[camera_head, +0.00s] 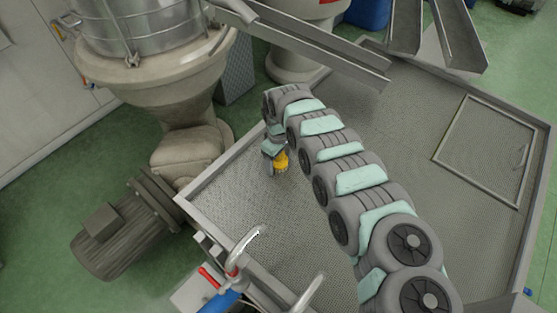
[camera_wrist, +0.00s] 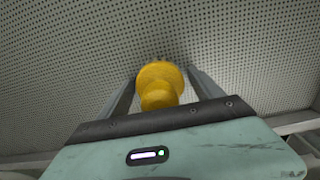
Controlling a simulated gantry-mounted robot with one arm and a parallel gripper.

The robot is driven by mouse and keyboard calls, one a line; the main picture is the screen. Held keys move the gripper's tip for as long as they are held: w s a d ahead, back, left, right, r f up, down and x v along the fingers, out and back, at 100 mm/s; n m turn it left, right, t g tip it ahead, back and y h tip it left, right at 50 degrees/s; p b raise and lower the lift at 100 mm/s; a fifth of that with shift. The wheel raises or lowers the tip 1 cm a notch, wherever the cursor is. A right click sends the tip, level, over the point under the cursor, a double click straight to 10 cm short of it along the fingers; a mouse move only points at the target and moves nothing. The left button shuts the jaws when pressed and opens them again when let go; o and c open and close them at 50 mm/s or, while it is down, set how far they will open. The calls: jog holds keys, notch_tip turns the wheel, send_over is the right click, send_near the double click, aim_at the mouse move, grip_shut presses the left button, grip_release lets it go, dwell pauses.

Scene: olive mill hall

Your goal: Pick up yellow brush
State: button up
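The yellow brush (camera_head: 281,162) is at the end of my gripper (camera_head: 273,158), above or on the perforated metal platform (camera_head: 236,190). In the wrist view, the yellow brush (camera_wrist: 160,76) shows as a rounded knob with a wider round part beyond it, between the two fingers of my gripper (camera_wrist: 163,80). The fingers are spread, one on each side of the brush, and gaps show beside the knob. Contact at the fingertips cannot be made out. The brush's underside is hidden, so whether it touches the platform is unclear.
A raised rim (camera_head: 210,172) edges the platform. A large mill funnel and motor (camera_head: 110,230) stand at the left. Metal chutes (camera_head: 330,58) hang over the back. A hatch (camera_head: 487,150) lies at the right. Curved pipes (camera_head: 243,247) rise at the front. The platform around the brush is clear.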

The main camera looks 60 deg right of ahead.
jog(key=c, duration=1.5)
jog(key=shift+o, duration=0.2)
jog(key=shift+r, duration=0.15)
notch_tip(320, 180, up, 20)
jog(key=b, duration=0.1)
jog(key=shift+b, duration=0.4)
